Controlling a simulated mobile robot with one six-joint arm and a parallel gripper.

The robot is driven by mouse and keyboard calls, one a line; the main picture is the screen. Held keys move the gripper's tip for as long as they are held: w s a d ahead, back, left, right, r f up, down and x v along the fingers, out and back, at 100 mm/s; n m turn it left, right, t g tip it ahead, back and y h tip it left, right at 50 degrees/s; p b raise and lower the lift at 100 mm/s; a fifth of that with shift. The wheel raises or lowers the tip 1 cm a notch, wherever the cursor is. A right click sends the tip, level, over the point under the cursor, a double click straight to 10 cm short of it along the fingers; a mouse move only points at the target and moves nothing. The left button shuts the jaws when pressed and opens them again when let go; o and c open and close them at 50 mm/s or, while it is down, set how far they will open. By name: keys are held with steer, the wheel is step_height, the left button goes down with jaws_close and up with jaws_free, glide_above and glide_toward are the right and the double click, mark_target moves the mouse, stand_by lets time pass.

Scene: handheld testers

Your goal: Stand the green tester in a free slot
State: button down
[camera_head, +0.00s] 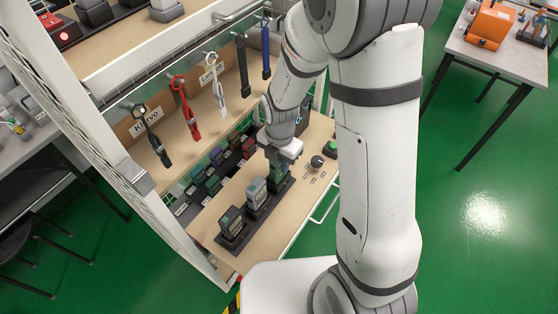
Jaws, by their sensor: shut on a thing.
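My gripper (284,151) points down over the worktop and is shut on the green tester (278,169), which is upright. The tester is at the right end of a low black rack (245,233). I cannot tell whether its lower end rests in the rack's slot or is just above it. A dark tester (232,222) stands in the left part of the rack and a grey tester (257,192) stands in the middle. My gripper and wrist hide the top of the green tester.
Several coloured testers (213,182) stand in a row behind the rack. Tools, including red pliers (187,108), hang on the panel above. A round dark knob (317,162) and small parts lie right of the rack. The wooden worktop (213,252) is bare at its front left.

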steer(key=shift+f+b, duration=0.95)
steer(key=shift+f, duration=0.25)
steer(key=c, duration=1.1)
jaws_free()
steer(key=shift+r, duration=0.1)
step_height(320, 180, up, 8)
steer(key=shift+f+p, duration=0.15)
steer(key=shift+p, duration=0.15)
